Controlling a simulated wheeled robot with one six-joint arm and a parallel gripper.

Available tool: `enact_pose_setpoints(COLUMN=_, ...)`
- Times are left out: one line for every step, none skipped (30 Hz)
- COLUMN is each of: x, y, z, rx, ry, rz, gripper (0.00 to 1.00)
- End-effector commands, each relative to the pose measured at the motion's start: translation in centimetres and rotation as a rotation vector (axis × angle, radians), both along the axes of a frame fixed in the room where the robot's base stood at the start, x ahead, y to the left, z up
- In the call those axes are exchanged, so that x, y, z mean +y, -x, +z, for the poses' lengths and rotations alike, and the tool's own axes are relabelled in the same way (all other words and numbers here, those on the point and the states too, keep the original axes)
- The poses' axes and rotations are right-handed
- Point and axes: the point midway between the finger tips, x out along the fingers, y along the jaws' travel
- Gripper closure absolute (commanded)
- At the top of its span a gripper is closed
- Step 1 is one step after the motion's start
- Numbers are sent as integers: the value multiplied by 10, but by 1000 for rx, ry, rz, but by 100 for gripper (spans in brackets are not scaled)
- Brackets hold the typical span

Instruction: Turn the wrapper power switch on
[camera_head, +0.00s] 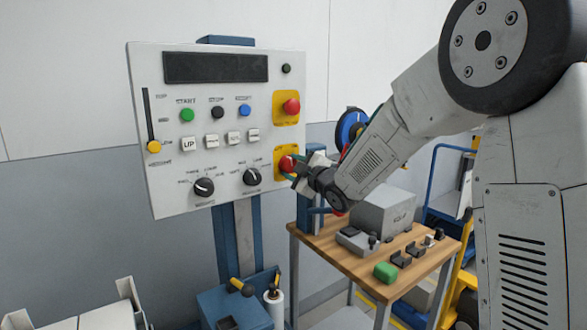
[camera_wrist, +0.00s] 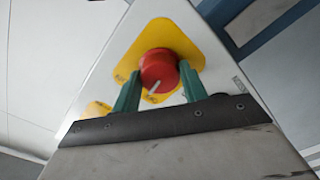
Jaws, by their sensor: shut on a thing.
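The power switch (camera_head: 286,162) is a red rotary knob on a yellow plate at the lower right of the grey control panel (camera_head: 218,170). In the wrist view the red knob (camera_wrist: 158,66) has a white pointer mark towards the lower-left edge of the picture. Small labels on the yellow plate (camera_wrist: 185,40) are too blurred to read surely. My gripper (camera_head: 292,167) is at the knob, and its green fingers (camera_wrist: 158,84) are shut on it, one on each side. The fingers and wrist hide part of the knob in the head view.
Above the switch is a red mushroom button (camera_head: 291,106) on another yellow plate. Buttons, two black dials (camera_head: 204,187) and a yellow slider (camera_head: 154,147) fill the panel's left. A wooden table (camera_head: 345,258) with a grey box (camera_head: 385,210) stands below my arm.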

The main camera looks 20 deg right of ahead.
Motion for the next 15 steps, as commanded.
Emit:
enact_pose_setpoints(x=0, y=0, z=0, rx=13, ry=-40, rz=0, gripper=80)
enact_pose_setpoints(x=0, y=0, z=0, rx=22, ry=-68, rz=0, gripper=80)
enact_pose_setpoints(x=0, y=0, z=0, rx=34, ry=-104, rz=0, gripper=80)
enact_pose_setpoints(x=0, y=0, z=0, rx=42, ry=-130, rz=0, gripper=80)
enact_pose_setpoints(x=0, y=0, z=0, rx=51, ry=-158, rz=0, gripper=80)
enact_pose_setpoints(x=0, y=0, z=0, rx=63, ry=-194, rz=0, gripper=80)
enact_pose_setpoints(x=0, y=0, z=0, rx=72, ry=-221, rz=0, gripper=80)
enact_pose_setpoints(x=0, y=0, z=0, rx=81, ry=-248, rz=0, gripper=80)
enact_pose_setpoints(x=0, y=0, z=0, rx=92, ry=-283, rz=0, gripper=80)
enact_pose_setpoints(x=0, y=0, z=0, rx=101, ry=-311, rz=0, gripper=80)
enact_pose_setpoints(x=0, y=0, z=0, rx=110, ry=-339, rz=0, gripper=80)
enact_pose_setpoints(x=0, y=0, z=0, rx=121, ry=-374, rz=0, gripper=80)
enact_pose_setpoints(x=0, y=0, z=0, rx=130, ry=-401, rz=0, gripper=80)
enact_pose_setpoints(x=0, y=0, z=0, rx=139, ry=-429, rz=0, gripper=80)
enact_pose_setpoints(x=0, y=0, z=0, rx=151, ry=-464, rz=0, gripper=80)
